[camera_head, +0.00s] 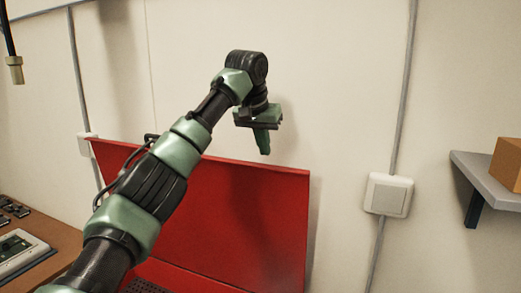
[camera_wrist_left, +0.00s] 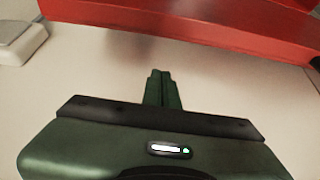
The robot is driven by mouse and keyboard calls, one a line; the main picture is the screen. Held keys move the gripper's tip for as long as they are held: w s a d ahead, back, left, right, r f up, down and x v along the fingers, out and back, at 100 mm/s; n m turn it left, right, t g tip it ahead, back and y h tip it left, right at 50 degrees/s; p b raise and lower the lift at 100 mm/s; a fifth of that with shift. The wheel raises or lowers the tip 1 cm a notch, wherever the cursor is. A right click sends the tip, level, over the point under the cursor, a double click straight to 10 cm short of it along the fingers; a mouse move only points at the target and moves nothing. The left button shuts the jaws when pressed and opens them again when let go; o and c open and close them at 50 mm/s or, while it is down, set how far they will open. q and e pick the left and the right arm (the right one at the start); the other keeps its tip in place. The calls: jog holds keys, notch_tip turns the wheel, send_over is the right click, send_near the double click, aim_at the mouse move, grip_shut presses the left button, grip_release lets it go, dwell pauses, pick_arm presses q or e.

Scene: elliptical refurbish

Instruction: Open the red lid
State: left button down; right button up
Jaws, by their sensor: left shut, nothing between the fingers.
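The red lid (camera_head: 250,220) stands raised, nearly upright, in front of the white wall in the head view. Below it shows part of a red box with a dark perforated surface (camera_head: 150,286). My left arm crosses in front of the lid. My left gripper (camera_head: 263,145) is shut and empty, pointing down near the lid's top edge. In the left wrist view its closed fingers (camera_wrist_left: 161,88) point toward the white wall, and the red lid (camera_wrist_left: 200,18) spans the top of the picture, apart from the fingertips. My right gripper is not in view.
A white wall switch (camera_head: 388,195) with a grey conduit is right of the lid. A grey shelf (camera_head: 490,178) holding an orange-brown box (camera_head: 507,163) juts out at the far right. A brown table (camera_head: 45,240) with a device (camera_head: 18,250) is at the left.

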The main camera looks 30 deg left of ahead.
aim_at(259, 173)
pick_arm(q)
jog(key=s, duration=0.1)
jog(key=s+f, duration=0.1)
jog(key=s, duration=0.1)
jog(key=shift+s+d, duration=0.15)
jog(key=shift+s, duration=0.05)
jog(key=shift+s+d+f, duration=0.1)
jog(key=shift+s, duration=0.1)
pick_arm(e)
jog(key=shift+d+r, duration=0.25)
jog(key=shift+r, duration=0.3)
pick_arm(q)
jog(key=shift+w, duration=0.1)
